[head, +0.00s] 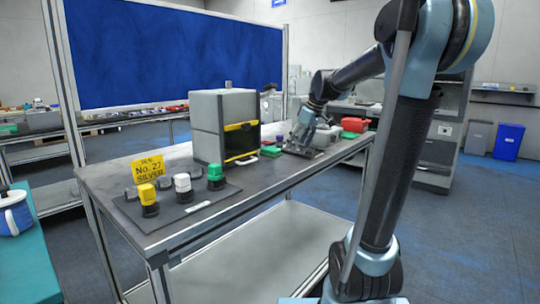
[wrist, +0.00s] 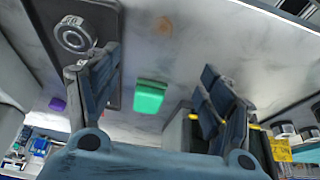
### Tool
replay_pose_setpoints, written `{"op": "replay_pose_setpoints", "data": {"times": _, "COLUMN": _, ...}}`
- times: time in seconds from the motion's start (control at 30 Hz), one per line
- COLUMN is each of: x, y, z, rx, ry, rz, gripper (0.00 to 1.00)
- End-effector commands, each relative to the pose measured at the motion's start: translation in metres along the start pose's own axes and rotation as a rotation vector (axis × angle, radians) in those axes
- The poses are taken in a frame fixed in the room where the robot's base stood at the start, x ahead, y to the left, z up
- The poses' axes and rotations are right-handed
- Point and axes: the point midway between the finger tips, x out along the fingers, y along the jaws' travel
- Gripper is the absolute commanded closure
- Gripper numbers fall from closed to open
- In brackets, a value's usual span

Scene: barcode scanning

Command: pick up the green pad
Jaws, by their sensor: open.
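The green pad (head: 271,151) lies flat on the grey worktable (head: 262,178), just right of the grey box. In the wrist view the green pad (wrist: 149,96) shows in the gap between my two fingers, on the pale tabletop beyond them. My gripper (head: 302,138) is over the table to the right of the pad, pointing down. In the wrist view my gripper (wrist: 160,68) is open with its fingers wide apart and nothing between them. The pad looks apart from both fingers. The exact height above the table is hard to tell.
A grey box (head: 208,128) with a yellow-edged opening stands left of the pad. A dark tray with a round metal part (wrist: 75,35) lies near my gripper. A red box (head: 355,125) is farther right. Several capped bottles and a yellow sign (head: 149,175) occupy the left end.

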Motion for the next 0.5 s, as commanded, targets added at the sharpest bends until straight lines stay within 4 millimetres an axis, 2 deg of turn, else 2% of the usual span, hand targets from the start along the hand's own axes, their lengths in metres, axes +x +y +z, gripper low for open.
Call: {"op": "replay_pose_setpoints", "data": {"times": 0.5, "x": 0.032, "y": 0.0, "z": -0.077, "rx": -0.004, "ry": 0.0, "rz": -0.001, "gripper": 0.27}}
